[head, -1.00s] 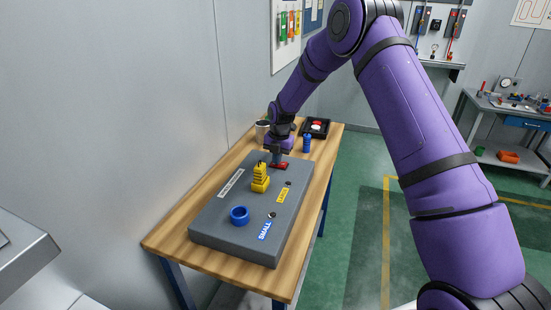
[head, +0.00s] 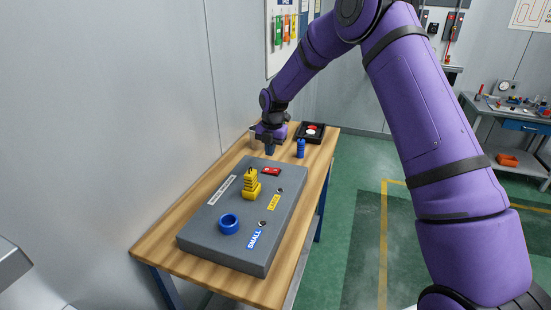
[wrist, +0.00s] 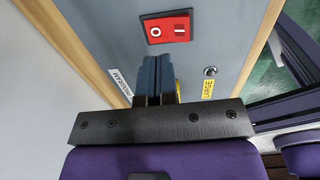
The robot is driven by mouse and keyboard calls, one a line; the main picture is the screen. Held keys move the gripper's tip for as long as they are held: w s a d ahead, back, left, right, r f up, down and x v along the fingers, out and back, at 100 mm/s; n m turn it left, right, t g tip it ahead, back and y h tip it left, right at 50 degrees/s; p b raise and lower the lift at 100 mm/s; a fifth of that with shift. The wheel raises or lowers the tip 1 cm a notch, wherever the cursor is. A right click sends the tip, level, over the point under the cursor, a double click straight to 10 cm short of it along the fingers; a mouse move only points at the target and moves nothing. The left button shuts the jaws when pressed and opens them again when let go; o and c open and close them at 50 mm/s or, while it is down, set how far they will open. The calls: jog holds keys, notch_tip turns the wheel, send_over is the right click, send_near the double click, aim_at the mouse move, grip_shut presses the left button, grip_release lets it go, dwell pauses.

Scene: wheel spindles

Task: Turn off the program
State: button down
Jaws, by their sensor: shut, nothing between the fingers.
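The red rocker switch (head: 271,171) sits at the far end of the grey panel box (head: 205,242). In the wrist view the switch (wrist: 167,27) shows an O on its left half and an I on its right half. I cannot tell which half is pressed in. My gripper (head: 269,152) is shut and empty, above and beyond the switch, apart from it. Its closed fingers also show in the wrist view (wrist: 158,62), below the switch. A white label, seemingly reading PROGRAM (wrist: 120,84), is on the panel at lower left.
A yellow stacked part (head: 251,186) and a blue ring (head: 229,223) stand on the panel. A blue part (head: 300,149) and a black tray (head: 311,133) stand on the wooden table (head: 155,243) behind. A wall runs along the left.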

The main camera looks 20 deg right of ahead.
notch_tip(320, 180, up, 8)
jog(key=a, duration=0.1)
jog(key=shift+w+r, duration=0.15)
jog(key=shift+w, duration=0.1)
jog(key=s+d+r+m+t+h, duration=0.1)
jog(key=s+d+r+m, duration=0.2)
jog(key=s+r+m, duration=0.6)
jog(key=s+d+r+m+t, duration=0.25)
jog(key=s+r+m, duration=0.25)
jog(key=s+r, duration=0.7)
jog(key=s+d+m, duration=0.2)
jog(key=s+m, duration=0.5)
jog(key=s, duration=0.6)
jog(key=s+d+f+m+t, duration=0.1)
jog(key=s+m, duration=0.6)
jog(key=s, duration=0.7)
jog(key=shift+d+m, duration=0.4)
jog(key=shift+d, duration=0.25)
